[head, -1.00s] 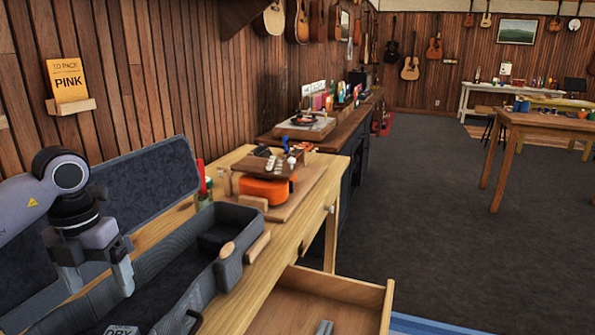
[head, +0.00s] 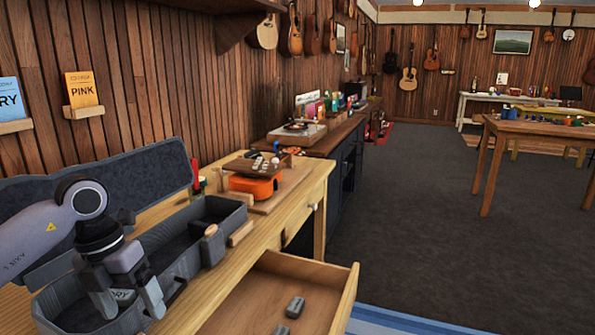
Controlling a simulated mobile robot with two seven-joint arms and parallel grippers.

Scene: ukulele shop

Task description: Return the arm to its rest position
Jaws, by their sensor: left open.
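My left arm comes in from the left, and its gripper (head: 132,298) points down with two grey fingers spread apart. I see nothing held between the fingers. I cannot tell how high the fingertips are above the case floor. The arm hides part of the raised case lid (head: 140,172). My right gripper is not in view.
The case lies on a wooden bench (head: 290,200) with an orange ukulele body (head: 254,186) beyond it. An open drawer (head: 340,298) holds two small grey pieces. A "PINK" card (head: 82,90) stands on a wall ledge.

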